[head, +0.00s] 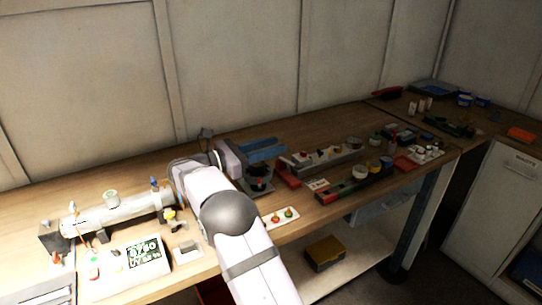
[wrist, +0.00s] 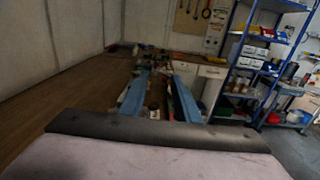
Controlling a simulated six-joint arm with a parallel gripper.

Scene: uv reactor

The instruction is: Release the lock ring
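The reactor, a pale horizontal cylinder (head: 125,212), lies on the bench at the left in the head view. It has a dark block (head: 52,236) at its left end, a green-topped fitting above and a blue fitting (head: 154,183) near its right end. I cannot pick out the lock ring for sure at this size. My gripper (head: 283,150) is to the right of the reactor, above the bench and pointing right, away from it. In the wrist view its two blue fingers (wrist: 159,76) are apart with nothing held between them. My arm hides part of the bench.
A display panel (head: 142,256) lies in front of the reactor. A small white plate with red and green buttons (head: 279,216) sits near the front edge. Several trays and parts crowd the bench to the right, including a red-and-green rack (head: 345,190). The bench behind the reactor is clear.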

